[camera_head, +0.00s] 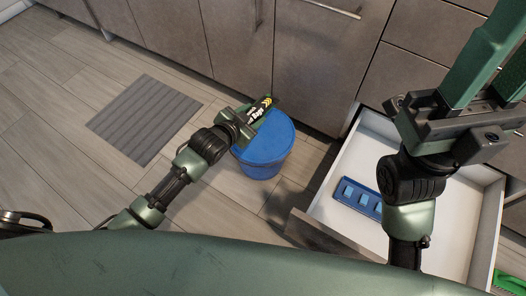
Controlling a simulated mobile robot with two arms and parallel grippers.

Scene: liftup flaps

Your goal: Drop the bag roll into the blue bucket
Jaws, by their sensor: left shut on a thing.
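The blue bucket (264,157) stands on the floor in front of the cabinets, near the middle of the view. The bag roll (254,115), black with white lettering and yellow marks, is in my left gripper (259,108). My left gripper is shut on it and holds it over the bucket's back left part, as seen from above. The height of the roll above the bucket is hard to tell. My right gripper (505,55) is at the upper right, empty, with its green fingers apart and partly out of frame.
An open white drawer (341,215) is to the right of the bucket, with a blue tray (361,198) inside. My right arm is over this drawer. Closed cabinets (237,45) stand behind the bucket. A grey striped mat (146,117) lies on the floor at left, where there is free room.

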